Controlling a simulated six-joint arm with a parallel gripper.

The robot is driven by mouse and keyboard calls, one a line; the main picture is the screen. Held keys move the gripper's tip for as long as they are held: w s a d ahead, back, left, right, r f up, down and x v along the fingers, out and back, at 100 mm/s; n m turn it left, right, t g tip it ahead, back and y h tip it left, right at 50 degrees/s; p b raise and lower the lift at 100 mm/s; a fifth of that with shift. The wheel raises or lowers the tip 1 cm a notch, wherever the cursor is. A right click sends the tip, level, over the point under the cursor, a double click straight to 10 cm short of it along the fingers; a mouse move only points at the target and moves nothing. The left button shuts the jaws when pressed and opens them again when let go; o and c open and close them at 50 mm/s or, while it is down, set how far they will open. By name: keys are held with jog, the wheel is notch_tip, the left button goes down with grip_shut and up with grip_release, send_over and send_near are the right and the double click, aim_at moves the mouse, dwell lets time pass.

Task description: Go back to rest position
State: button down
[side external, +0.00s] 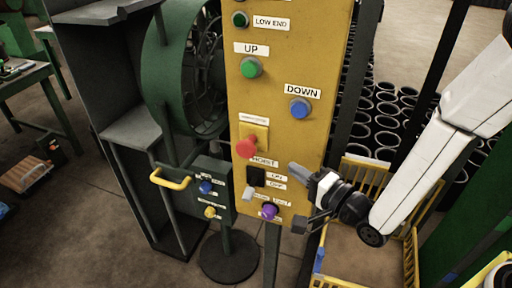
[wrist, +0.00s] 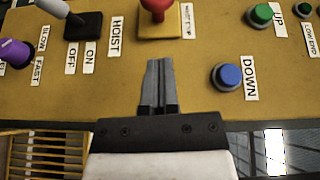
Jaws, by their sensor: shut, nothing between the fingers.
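My gripper (wrist: 159,75) is shut and empty. In the wrist view its fingertips lie over the yellow control panel, below the red button (wrist: 157,8) and left of the blue DOWN button (wrist: 227,76). In the side view my gripper (side external: 292,167) is in front of the lower right part of the yellow panel (side external: 285,55), to the right of the red button (side external: 246,147). I cannot tell how far the fingertips stand off the panel, and no button is seen under them.
The panel also carries a green UP button (side external: 251,67), a black HOIST switch (side external: 256,176) and a purple knob (side external: 269,211). A green fan (side external: 165,80) and a small control box (side external: 210,186) stand left. A yellow crate (side external: 410,262) and black rubber sleeves (side external: 386,107) are right.

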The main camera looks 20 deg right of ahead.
jog(key=d+n+g, duration=0.1)
jog(key=d, duration=0.1)
jog(key=d+n+g+h, duration=0.1)
jog(key=d+g, duration=0.1)
jog(key=w+d+n+g, duration=0.1)
jog(key=n, duration=0.1)
jog(key=shift+d+f+g+h, duration=0.1)
jog(key=shift+d+g+h, duration=0.2)
jog(key=shift+d, duration=0.1)
jog(key=s+d+f+n+g+h, duration=0.3)
jog(key=s+d+n+g, duration=0.6)
jog(key=d, duration=0.6)
jog(key=s+h, duration=0.1)
jog(key=s, duration=0.1)
jog(key=shift+s+f+g, duration=0.2)
jog(key=shift+s+g, duration=0.15)
jog(key=shift+g, duration=0.05)
